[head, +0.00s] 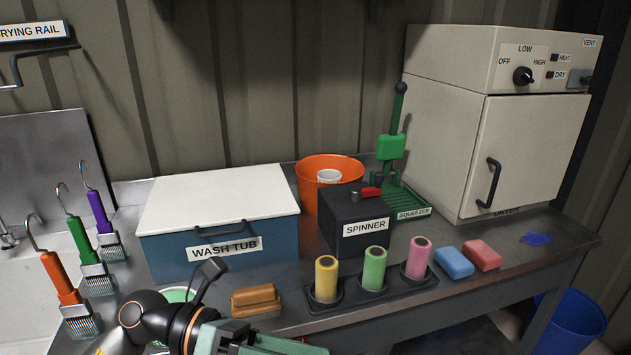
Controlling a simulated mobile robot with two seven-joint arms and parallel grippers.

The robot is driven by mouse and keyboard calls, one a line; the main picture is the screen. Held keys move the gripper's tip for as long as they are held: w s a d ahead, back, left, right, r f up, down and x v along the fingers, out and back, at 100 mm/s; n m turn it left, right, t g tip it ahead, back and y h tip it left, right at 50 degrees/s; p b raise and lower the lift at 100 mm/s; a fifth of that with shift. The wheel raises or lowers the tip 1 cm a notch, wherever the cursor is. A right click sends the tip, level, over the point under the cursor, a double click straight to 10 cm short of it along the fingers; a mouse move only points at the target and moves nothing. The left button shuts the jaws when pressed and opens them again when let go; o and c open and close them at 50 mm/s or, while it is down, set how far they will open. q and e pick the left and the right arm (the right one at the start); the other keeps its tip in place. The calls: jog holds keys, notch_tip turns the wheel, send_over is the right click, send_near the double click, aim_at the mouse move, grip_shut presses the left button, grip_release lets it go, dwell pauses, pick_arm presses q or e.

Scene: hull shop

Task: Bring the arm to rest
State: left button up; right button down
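One of my arms comes in at the bottom left, in front of the wash tub (165,250), and appears to be my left arm. Its dark joint with an orange ring and a dark stalk show over the bench's front. The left gripper (255,343) appears as teal parts cut off by the bottom edge, so its fingertips and anything in them are hidden. It is near the front edge, below a brown block (256,301). My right arm and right gripper are not in view.
Three hooked brushes (66,277) stand at left. A rack (325,299) holds yellow, green and pink rollers. The spinner (358,238), orange bucket (310,185), green squeezer (408,199) and dryer (525,150) stand behind. Blue (453,262) and red (483,255) sponges lie at right.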

pick_arm(q)
jog(key=w+a+n+t+h, duration=0.3)
jog(key=w+n+t+h, duration=0.25)
jog(key=n+t, duration=0.95)
jog(key=w+a+f+n+t+y+p, duration=0.1)
jog(key=w+a+f+n+t+y, duration=0.15)
jog(key=f+n+y, duration=0.4)
jog(key=w+a+f+n+t+y, duration=0.1)
jog(key=w+a+n+t+y, duration=0.15)
jog(key=n, duration=0.65)
jog(key=s+a+f+n+g+y, duration=0.1)
jog(key=s+a+f+n+y, duration=0.1)
jog(key=a+f+n+y, duration=0.3)
jog(key=s+f+n+y, duration=0.1)
jog(key=f+n+y, duration=0.2)
jog(key=f, duration=0.4)
jog(key=s+a+f+n+g+y, duration=0.1)
jog(key=s+f+n+g, duration=0.2)
jog(key=s+f, duration=0.3)
jog(key=s+a+f+n+g+y+p, duration=0.1)
jog(key=s+f+n+g, duration=0.2)
jog(key=s+f, duration=0.3)
notch_tip(320, 180, down, 3)
jog(key=shift+s+a+r, duration=0.1)
jog(key=shift+s+a, duration=0.15)
jog(key=shift+s, duration=0.1)
jog(key=shift+y, duration=0.25)
